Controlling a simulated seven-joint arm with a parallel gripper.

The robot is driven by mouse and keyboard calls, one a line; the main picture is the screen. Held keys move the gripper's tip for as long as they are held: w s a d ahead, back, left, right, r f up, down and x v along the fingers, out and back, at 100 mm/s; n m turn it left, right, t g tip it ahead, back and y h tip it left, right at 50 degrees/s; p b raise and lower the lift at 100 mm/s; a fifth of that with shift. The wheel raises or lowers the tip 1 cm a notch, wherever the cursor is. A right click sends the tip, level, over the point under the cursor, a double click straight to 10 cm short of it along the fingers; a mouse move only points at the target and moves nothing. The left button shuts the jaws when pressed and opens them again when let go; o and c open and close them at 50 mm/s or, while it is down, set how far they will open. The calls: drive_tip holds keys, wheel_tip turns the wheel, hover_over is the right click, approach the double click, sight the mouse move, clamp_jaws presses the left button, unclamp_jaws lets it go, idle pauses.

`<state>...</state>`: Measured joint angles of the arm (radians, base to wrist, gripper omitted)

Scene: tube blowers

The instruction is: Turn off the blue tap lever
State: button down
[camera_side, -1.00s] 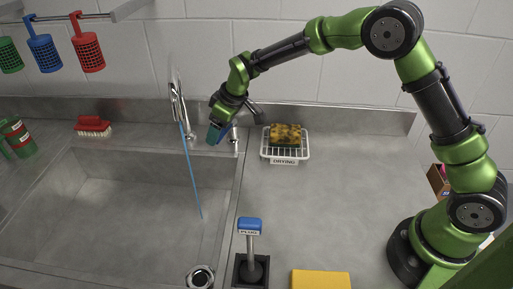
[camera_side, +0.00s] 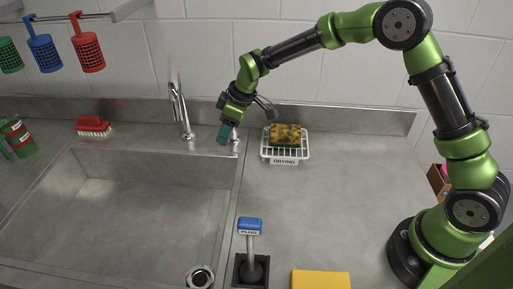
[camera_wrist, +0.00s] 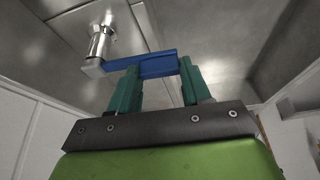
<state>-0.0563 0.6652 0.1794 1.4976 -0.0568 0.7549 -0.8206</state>
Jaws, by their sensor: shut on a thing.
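The blue tap lever (camera_wrist: 158,64) lies between the teal fingertips of my gripper (camera_wrist: 160,70) in the wrist view. My gripper is shut on it. The lever's metal post (camera_wrist: 101,42) is at its left end. In the side view my gripper (camera_side: 225,133) is at the tap base behind the sink's right edge, and its fingers mostly hide the lever. The metal tap spout (camera_side: 181,108) stands just left of my gripper. No water runs from the spout.
The sink basin (camera_side: 130,220) is open and empty. A white drying rack (camera_side: 285,152) holding a sponge (camera_side: 285,136) stands right of my gripper. A blue-topped plug (camera_side: 250,225) stands at the front. A red brush (camera_side: 93,125) lies at the left.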

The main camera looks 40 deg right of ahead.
drive_tip(key=shift+s+d+n, duration=0.3)
drive_tip(key=shift+d+n, duration=0.05)
drive_tip(key=shift+n, duration=0.15)
drive_tip(key=c, duration=0.5)
unclamp_jaws()
drive_tip(key=v, duration=1.7)
drive_tip(key=shift+w, duration=0.2)
drive_tip(key=shift+d, duration=0.15)
